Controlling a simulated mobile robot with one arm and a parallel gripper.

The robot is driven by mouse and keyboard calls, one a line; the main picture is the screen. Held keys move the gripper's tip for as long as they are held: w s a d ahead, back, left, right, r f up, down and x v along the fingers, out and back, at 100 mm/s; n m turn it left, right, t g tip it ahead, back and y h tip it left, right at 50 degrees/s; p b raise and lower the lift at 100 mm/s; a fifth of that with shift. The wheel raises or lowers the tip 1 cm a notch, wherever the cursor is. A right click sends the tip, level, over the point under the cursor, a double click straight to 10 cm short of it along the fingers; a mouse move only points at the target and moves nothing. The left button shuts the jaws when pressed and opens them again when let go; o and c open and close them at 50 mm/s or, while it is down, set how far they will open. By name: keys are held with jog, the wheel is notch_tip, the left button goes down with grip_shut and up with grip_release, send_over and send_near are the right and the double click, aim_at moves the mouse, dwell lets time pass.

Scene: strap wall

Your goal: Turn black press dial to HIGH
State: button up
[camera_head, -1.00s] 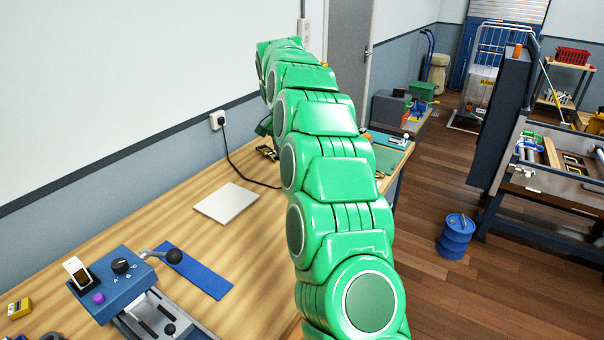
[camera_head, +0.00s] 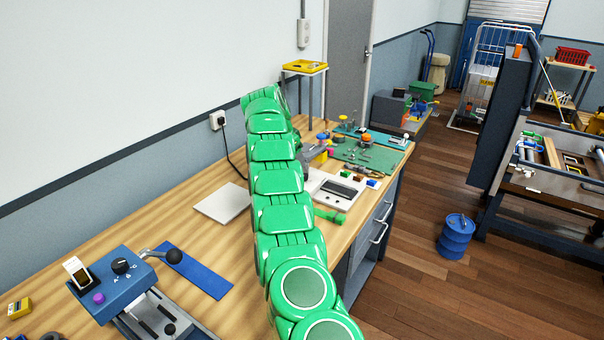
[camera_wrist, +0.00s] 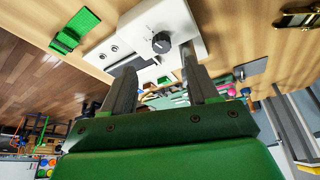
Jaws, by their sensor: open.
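In the wrist view, a round black dial (camera_wrist: 161,42) with a pale mark sits on a white machine (camera_wrist: 112,48). The dial's setting labels are too small to read. My gripper (camera_wrist: 158,62) is open and empty, its two fingers apart and pointing toward the white machine, with the dial showing beyond and between the tips. Another black dial (camera_head: 121,266) with small letters is on a blue lever machine (camera_head: 135,285) at the lower left.
A white plate (camera_head: 222,203) and a blue strip (camera_head: 205,272) lie on the wooden bench. A yellow tray (camera_head: 304,67) stands at the back.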

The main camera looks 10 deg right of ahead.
aim_at(304, 175)
jog(key=shift+w+d+f, duration=0.15)
jog(key=shift+w+f, duration=0.05)
jog(key=shift+f, duration=0.1)
jog(key=shift+x, duration=3.85)
jog(key=shift+c, duration=0.2)
jog(key=c, duration=1)
